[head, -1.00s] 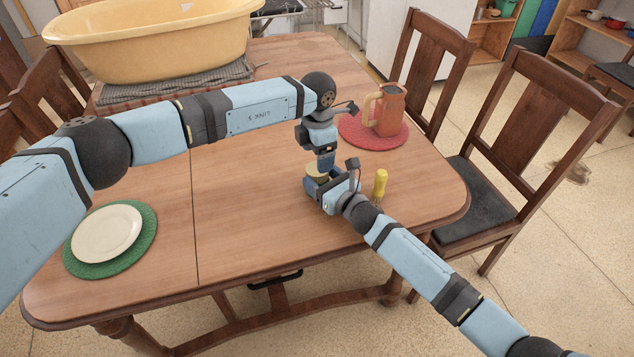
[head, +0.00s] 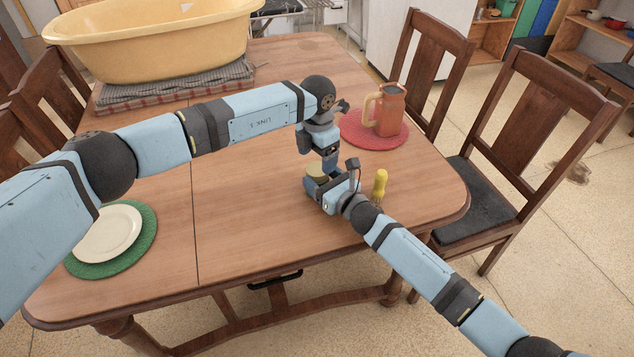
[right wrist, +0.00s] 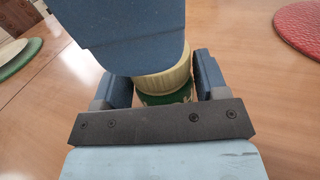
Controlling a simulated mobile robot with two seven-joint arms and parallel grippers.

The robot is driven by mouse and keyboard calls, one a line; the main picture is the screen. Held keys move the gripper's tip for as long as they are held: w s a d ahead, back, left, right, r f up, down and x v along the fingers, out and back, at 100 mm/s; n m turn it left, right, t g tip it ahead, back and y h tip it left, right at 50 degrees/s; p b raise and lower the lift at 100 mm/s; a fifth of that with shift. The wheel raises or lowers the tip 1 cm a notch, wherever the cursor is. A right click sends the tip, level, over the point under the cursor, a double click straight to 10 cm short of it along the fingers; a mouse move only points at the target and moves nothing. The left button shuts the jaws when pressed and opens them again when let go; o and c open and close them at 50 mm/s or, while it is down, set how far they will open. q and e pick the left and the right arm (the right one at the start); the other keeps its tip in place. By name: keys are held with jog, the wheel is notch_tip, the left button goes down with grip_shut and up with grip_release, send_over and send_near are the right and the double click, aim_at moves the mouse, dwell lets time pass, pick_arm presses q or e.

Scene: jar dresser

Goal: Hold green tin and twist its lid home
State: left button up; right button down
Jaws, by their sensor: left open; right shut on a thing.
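The green tin (right wrist: 165,97) stands between the fingers of my right gripper (right wrist: 165,90), which is shut on its body. Its cream lid (right wrist: 165,78) sits on top and shows partly in the head view (head: 316,169); whether it is fully seated cannot be told. My left gripper (head: 327,166) points down at the lid from above, open. In the right wrist view one blue finger (right wrist: 125,35) of it covers the lid's far part. The tin's body is hidden in the head view by my right gripper.
A yellow-handled tool (head: 380,185) stands close right of my right gripper. An orange jug (head: 390,112) stands on a red mat (head: 352,132) behind. A plate (head: 106,234) on a green mat (head: 146,250) is at left; a yellow tub (head: 150,45) stands at the back. The mid-left table is clear.

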aim_at(317, 168)
pick_arm(q)
jog(key=shift+f, duration=2)
jog(key=shift+c, duration=0.2)
jog(key=c, duration=0.9)
jog(key=shift+m, duration=1.8)
jog(key=o, duration=1)
jog(key=shift+o, duration=0.2)
jog(key=shift+r, duration=0.1)
